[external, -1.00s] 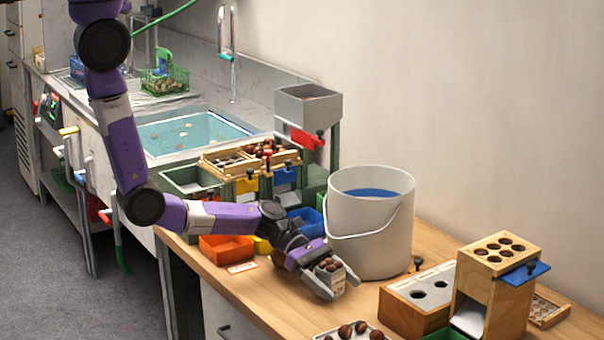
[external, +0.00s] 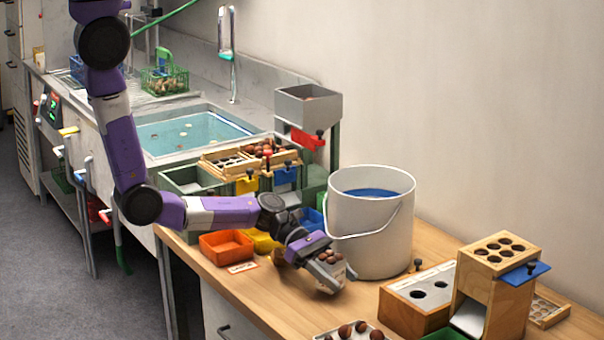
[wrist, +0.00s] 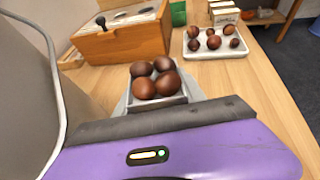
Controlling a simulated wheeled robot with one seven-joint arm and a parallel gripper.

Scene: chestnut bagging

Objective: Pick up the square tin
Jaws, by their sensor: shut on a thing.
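The square tin (wrist: 158,103) is small and grey and holds several brown chestnuts. In the wrist view it sits between the fingers of my gripper (wrist: 155,98), which is shut on it. In the external view my gripper (external: 332,275) is in front of the white bucket, near the front edge of the wooden bench. There the tin is mostly hidden by the fingers, and its chestnuts show between them. I cannot tell clearly how far the tin is above the bench.
The white bucket (external: 372,235) stands close behind my gripper. A wooden block with holes (external: 415,305) is to the right. A white tray (wrist: 190,54) with chestnuts lies at the front. An orange bin (external: 227,246) is to the left.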

